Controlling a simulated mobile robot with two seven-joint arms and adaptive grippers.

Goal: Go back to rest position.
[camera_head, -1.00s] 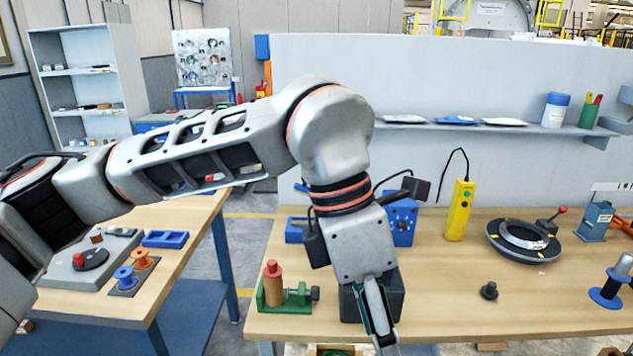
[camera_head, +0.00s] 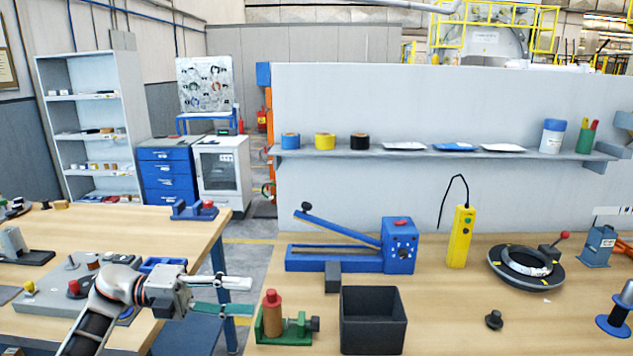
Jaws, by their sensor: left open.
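My left gripper (camera_head: 240,297) is at the lower left, over the gap between the left table (camera_head: 130,232) and the right bench (camera_head: 455,325). Its fingers point right and are apart, with nothing between them. It is to the left of the green fixture (camera_head: 296,328) with a copper-coloured cylinder (camera_head: 272,312), and apart from it. My left arm lies low over the grey board on the left table and hides part of it. My right gripper is not in view.
On the bench are a black open box (camera_head: 373,322), a blue lever tool (camera_head: 399,247), a yellow pendant (camera_head: 460,238) and a black ring (camera_head: 525,268). A wall shelf (camera_head: 430,153) carries tape rolls and packets. The bench middle has free room.

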